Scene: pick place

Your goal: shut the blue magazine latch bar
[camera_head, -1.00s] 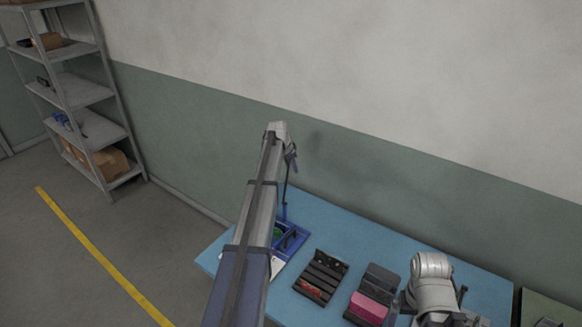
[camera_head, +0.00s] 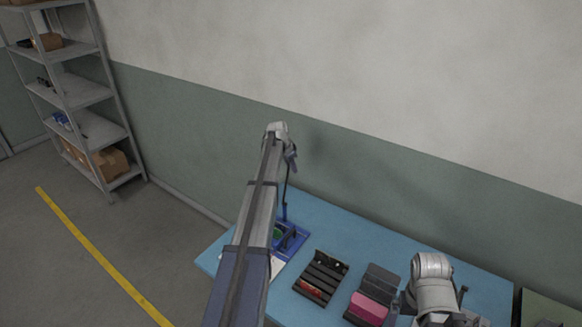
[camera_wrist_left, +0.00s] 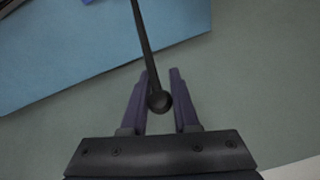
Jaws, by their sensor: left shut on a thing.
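The blue magazine (camera_head: 299,241) sits on the blue table, partly hidden behind my left arm. A green round part shows inside it. The thin dark latch bar (camera_head: 285,201) stands raised, nearly upright, from the magazine up to my left gripper (camera_head: 290,157). In the left wrist view the bar (camera_wrist_left: 143,38) runs down to a round knob between the two purple fingers of my left gripper (camera_wrist_left: 160,88), which is shut on it. A bit of blue (camera_wrist_left: 88,2) shows at the top edge there.
On the blue table (camera_head: 400,246), a black slotted tray with red pieces (camera_head: 321,277) and a black holder with a pink block (camera_head: 371,297) stand right of the magazine. The wall (camera_head: 400,120) is close behind. A grey shelf (camera_head: 82,95) stands far left.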

